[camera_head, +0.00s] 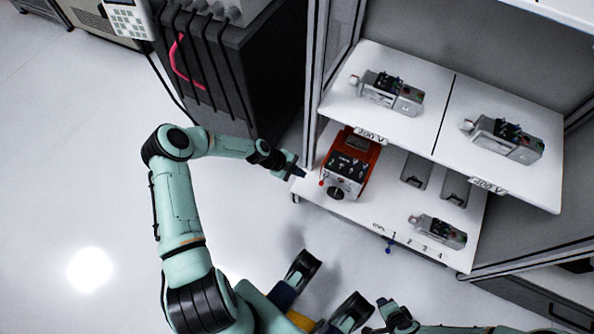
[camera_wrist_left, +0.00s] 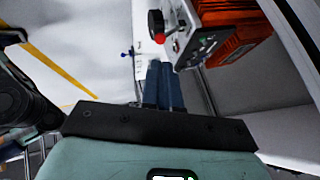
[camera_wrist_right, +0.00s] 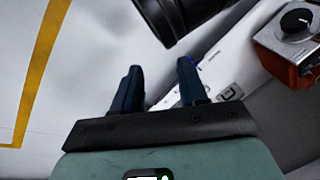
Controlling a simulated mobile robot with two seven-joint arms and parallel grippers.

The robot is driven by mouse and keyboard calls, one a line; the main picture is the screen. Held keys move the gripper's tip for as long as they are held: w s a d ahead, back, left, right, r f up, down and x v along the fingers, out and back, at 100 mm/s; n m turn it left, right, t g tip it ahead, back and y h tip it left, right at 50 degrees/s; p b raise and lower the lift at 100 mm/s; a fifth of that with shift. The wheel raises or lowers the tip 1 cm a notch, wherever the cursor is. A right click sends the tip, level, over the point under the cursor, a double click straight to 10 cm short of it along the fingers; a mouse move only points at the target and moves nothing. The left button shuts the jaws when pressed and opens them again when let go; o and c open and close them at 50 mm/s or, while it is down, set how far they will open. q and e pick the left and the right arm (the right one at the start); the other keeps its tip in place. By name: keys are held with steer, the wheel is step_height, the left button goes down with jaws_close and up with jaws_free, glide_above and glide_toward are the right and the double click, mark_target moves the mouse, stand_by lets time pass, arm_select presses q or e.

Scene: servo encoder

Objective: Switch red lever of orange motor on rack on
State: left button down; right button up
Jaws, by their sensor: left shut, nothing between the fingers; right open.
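The orange motor (camera_head: 372,166) sits on the left of the rack's lower shelf, its grey control face towards me. Its red lever tip (camera_head: 321,183) is at the face's left side. In the left wrist view the red lever (camera_wrist_left: 158,38) is just beyond the fingertips, beside a black knob (camera_wrist_left: 155,22). My left gripper (camera_head: 301,172) is shut and empty, just left of the lever; I cannot tell whether it touches. My right gripper (camera_wrist_right: 159,72) is open and empty; the motor (camera_wrist_right: 283,58) is at upper right in its view.
Grey devices stand on the upper shelf (camera_head: 343,91), and another grey device (camera_head: 438,231) is on the lower shelf's right. A blue-tipped lever (camera_head: 388,249) is at the lower shelf's front edge. A dark cabinet (camera_head: 232,85) stands left of the rack. Open floor lies left.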

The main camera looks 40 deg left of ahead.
arm_select(q)
steer(key=b+x, duration=0.2)
steer(key=x, duration=0.7)
steer(key=shift+b, duration=0.3)
arm_select(e)
steer(key=shift+g, duration=0.5)
steer(key=shift+s+d+f, duration=0.25)
steer(key=shift+s+f, duration=0.2)
steer(key=shift+f, duration=0.35)
steer(key=shift+s+d+f, duration=0.2)
steer(key=shift+s+f, duration=0.25)
steer(key=shift+f, duration=0.35)
steer(key=shift+s+d+f, duration=0.25)
steer(key=shift+s+f, duration=0.2)
steer(key=shift+f, duration=0.35)
arm_select(q)
steer(key=shift+d+f, duration=0.15)
steer(key=shift+f, duration=0.05)
steer(key=shift+s+f, duration=0.1)
steer(key=shift+f, duration=0.05)
arm_select(e)
steer(key=shift+s+a+f, duration=0.15)
steer(key=shift+s+a, duration=0.1)
steer(key=shift+a, duration=0.2)
